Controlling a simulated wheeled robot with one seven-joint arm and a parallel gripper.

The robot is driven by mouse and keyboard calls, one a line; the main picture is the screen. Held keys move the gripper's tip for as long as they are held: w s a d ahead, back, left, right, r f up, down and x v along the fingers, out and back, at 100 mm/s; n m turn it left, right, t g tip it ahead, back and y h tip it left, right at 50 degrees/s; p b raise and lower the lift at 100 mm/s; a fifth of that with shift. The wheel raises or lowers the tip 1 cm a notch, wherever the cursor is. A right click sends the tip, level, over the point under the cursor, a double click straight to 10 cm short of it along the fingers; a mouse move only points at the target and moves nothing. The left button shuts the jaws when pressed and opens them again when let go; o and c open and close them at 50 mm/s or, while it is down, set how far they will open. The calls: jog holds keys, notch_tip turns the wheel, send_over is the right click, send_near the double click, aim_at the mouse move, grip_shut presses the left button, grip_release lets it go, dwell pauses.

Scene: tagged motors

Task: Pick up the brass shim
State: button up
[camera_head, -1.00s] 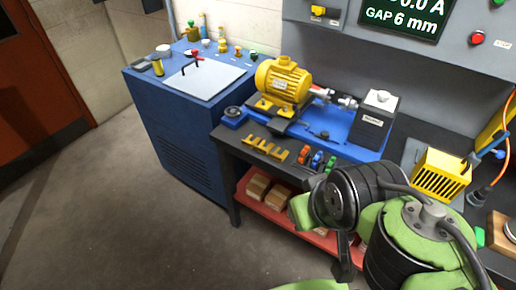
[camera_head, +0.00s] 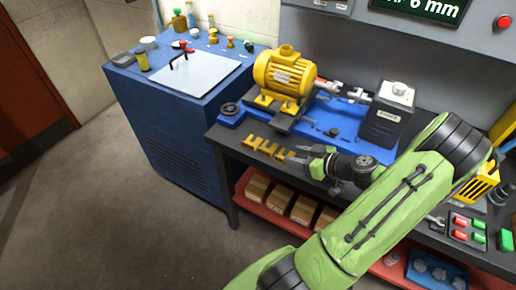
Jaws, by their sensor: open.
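The brass shim (camera_head: 268,147) shows as a flat, gold-coloured slotted shape on the black bench top, near its front left edge. I cannot tell whether it is one piece or several side by side. My gripper (camera_head: 297,155) is just to the right of it, low over the bench, with its fingers pointing left. The jaws are open and nothing shows between them. I cannot tell whether a fingertip touches the brass.
A yellow motor (camera_head: 284,74) stands on a blue base (camera_head: 345,122) behind the brass, with a grey block (camera_head: 389,112) to the right. A blue cabinet (camera_head: 170,120) adjoins at left. A red shelf (camera_head: 285,215) with boxes is below.

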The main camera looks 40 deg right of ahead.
send_near(266, 151)
jog(key=x, duration=0.4)
jog(key=shift+w+d+r, duration=0.1)
jog(key=shift+w+r, duration=0.1)
jog(key=shift+w, duration=0.1)
jog(key=x, duration=0.5)
jog(key=shift+w+f, duration=0.15)
jog(key=shift+w, duration=0.05)
jog(key=shift+s, duration=0.1)
grip_shut()
